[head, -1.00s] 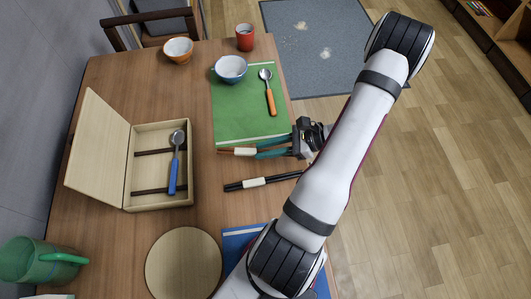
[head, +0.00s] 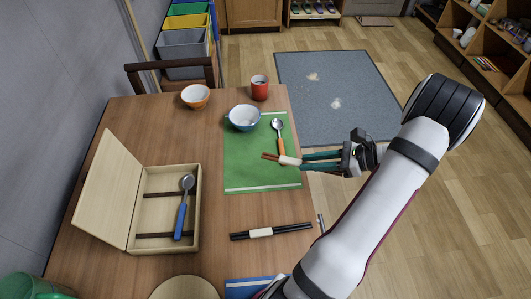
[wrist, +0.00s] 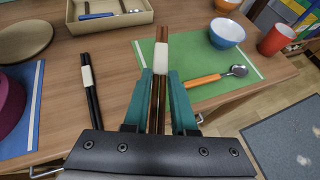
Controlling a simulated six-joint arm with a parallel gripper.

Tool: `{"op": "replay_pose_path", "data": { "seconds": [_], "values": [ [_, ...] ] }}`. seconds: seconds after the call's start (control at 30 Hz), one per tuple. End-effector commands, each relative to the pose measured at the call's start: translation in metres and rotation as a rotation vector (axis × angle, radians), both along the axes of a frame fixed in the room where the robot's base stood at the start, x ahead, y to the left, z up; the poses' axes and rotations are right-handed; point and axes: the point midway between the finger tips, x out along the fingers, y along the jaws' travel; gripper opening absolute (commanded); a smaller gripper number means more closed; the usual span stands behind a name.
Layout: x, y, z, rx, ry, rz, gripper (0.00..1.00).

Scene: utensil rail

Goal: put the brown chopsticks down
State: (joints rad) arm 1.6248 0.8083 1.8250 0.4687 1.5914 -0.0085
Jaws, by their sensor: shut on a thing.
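The brown chopsticks (head: 271,156), with a white band around them, are in my gripper (head: 304,161). Its teal fingers are shut on them. In the wrist view the chopsticks (wrist: 162,36) point away between the fingertips (wrist: 160,74), over the green mat (wrist: 204,91). In the head view they overlap the right part of the green mat (head: 250,180), close to the handle of the orange spoon (head: 280,146). Their height above the mat is hard to tell.
A blue bowl (head: 244,117) stands on the mat's far part; a red cup (head: 260,88) and an orange bowl (head: 195,96) stand beyond. Black chopsticks (head: 272,231) lie nearer. An open wooden box (head: 197,222) holds a blue spoon (head: 182,215). The mat's near left part is bare.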

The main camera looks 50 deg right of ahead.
Motion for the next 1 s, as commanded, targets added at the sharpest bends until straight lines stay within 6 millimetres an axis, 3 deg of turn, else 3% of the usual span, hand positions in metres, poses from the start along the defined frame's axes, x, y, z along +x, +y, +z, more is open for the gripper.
{"op": "replay_pose_path", "data": {
  "seconds": [0.3,0.43,0.7,1.0],
  "values": [
    [0.088,0.014,-0.05,0.006,-0.002,-0.005,0.0],
    [0.112,0.019,-0.065,0.004,-0.001,-0.006,0.0],
    [0.118,0.02,-0.107,0.006,-0.001,-0.011,0.0],
    [0.118,0.02,-0.11,0.003,-0.001,-0.01,0.0]
  ]
}}
